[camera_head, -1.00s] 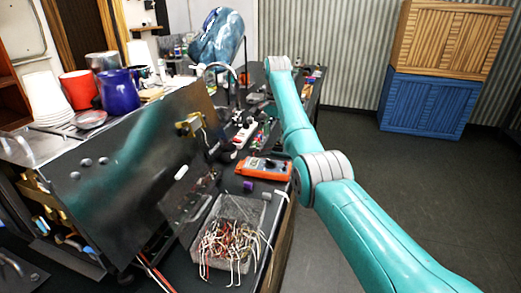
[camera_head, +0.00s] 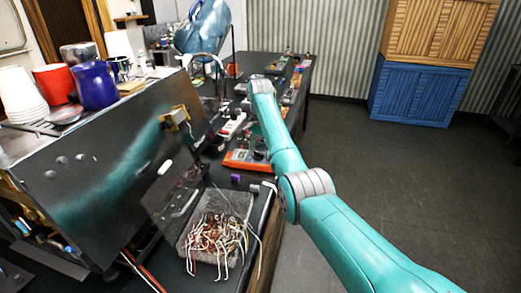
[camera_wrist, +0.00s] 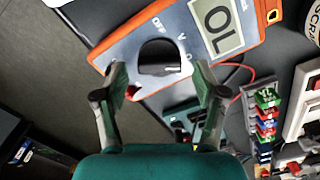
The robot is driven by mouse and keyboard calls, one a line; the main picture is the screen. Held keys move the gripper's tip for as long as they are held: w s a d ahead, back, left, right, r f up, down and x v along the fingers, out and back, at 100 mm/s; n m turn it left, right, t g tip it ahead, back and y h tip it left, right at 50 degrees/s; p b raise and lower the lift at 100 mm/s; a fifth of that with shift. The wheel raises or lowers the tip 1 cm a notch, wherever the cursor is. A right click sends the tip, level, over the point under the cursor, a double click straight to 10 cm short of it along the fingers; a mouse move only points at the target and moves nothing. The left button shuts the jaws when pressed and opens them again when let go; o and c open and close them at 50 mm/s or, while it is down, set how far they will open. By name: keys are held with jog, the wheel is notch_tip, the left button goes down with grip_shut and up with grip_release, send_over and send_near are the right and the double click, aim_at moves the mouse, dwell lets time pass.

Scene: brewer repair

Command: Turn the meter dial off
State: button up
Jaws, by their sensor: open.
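The meter (camera_head: 243,161) is orange with a pale face and lies on the dark bench; my arm hides part of it in the head view. In the wrist view the meter (camera_wrist: 138,32) lies tilted, with its lit screen (camera_wrist: 216,22) showing large characters that look like OL. Its black dial (camera_wrist: 160,52) is near the middle, with small markings around it. My gripper (camera_wrist: 160,78) is open, with one finger on each side of the dial and slightly nearer the camera. I cannot tell whether the fingers touch it. A red spot shows by the left fingertip.
A grey tray of tangled wires (camera_head: 215,232) sits in front of the meter. A large dark metal panel (camera_head: 100,165) stands to the left. Colored clips (camera_wrist: 266,115) lie right of the gripper. The floor at right is open.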

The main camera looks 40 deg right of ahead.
jog(key=c, duration=1.1)
jog(key=shift+c, duration=0.2)
jog(key=shift+n, duration=0.4)
jog(key=n, duration=0.3)
jog(key=shift+w+n, duration=0.1)
jog(key=shift+n, duration=0.3)
jog(key=n, duration=0.4)
jog(key=shift+a+f+n, duration=0.1)
jog(key=shift+a+n, duration=0.05)
jog(key=shift+n, duration=0.15)
jog(key=n, duration=0.4)
jog(key=shift+w+a, duration=0.1)
jog(key=n, duration=0.4)
jog(key=shift+a, duration=0.1)
jog(key=shift+n, duration=0.5)
